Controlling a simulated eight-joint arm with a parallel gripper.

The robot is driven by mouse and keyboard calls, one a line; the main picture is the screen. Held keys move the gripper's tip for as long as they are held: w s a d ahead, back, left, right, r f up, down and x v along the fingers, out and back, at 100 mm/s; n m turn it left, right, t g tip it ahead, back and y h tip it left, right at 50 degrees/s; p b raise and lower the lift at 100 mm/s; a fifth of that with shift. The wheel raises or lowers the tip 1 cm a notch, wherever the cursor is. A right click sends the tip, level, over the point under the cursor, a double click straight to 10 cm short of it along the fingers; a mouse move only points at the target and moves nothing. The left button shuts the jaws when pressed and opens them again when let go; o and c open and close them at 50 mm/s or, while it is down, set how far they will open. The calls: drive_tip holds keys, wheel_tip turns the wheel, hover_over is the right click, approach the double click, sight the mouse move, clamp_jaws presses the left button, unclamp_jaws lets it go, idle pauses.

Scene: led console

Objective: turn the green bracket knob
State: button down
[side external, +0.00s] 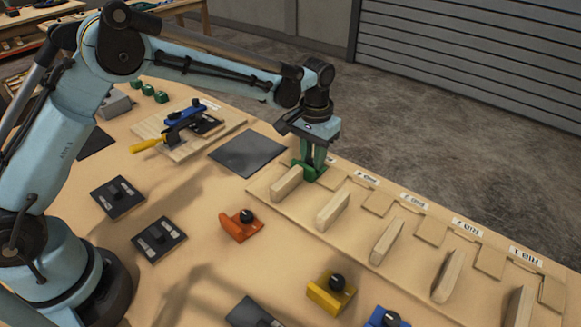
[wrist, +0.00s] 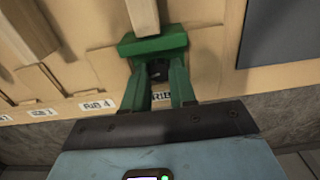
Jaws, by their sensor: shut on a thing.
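The green bracket (side external: 303,172) sits at the far end of the wooden rack board, beside the end wooden divider block. In the wrist view the green bracket (wrist: 152,43) lies across the top of my fingers, close to a wooden block. My gripper (side external: 314,160) points down onto the bracket from above. In the wrist view my gripper (wrist: 159,72) has its two green-tinted fingers either side of a small dark knob (wrist: 159,76) and is shut on it. The knob is mostly hidden by the fingers, so its turn angle cannot be told.
Upright wooden blocks (side external: 333,210) line the labelled board. An orange bracket (side external: 240,228), a yellow bracket (side external: 326,295) and a blue bracket (side external: 378,317), each with a black knob, lie in front. A dark mat (side external: 248,153) and a clamp fixture (side external: 185,130) are to the left.

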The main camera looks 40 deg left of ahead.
drive_tip(key=n, duration=0.4)
drive_tip(key=shift+n, duration=1.8)
drive_tip(key=c, duration=0.9)
unclamp_jaws()
